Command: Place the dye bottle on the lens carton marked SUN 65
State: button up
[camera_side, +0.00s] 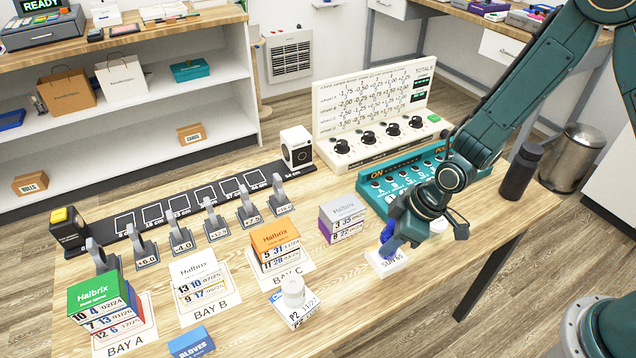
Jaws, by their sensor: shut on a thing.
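My gripper (398,222) is right of centre, pointing down, and is shut on a blue thing that I take for the dye bottle (388,246). My fingers hide much of it, so its outline and tilt are unclear. The white lens carton marked SUN 65 (392,266) lies on the table directly below it. The blue thing's lower end is at the carton's far edge in this view; I cannot tell whether they touch.
A grey-topped carton stack (342,213) stands close to the left of my gripper, and a teal switch panel (385,187) behind it. A small white bottle (293,288) stands on a carton (300,314) to the left. A dark bottle (521,172) stands right. The table's front right is clear.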

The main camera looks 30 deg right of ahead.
jog(key=shift+f, duration=0.15)
jog(key=o, duration=1.1)
jog(key=shift+c, duration=0.2)
jog(key=shift+r, duration=0.2)
jog(key=v, duration=1.2)
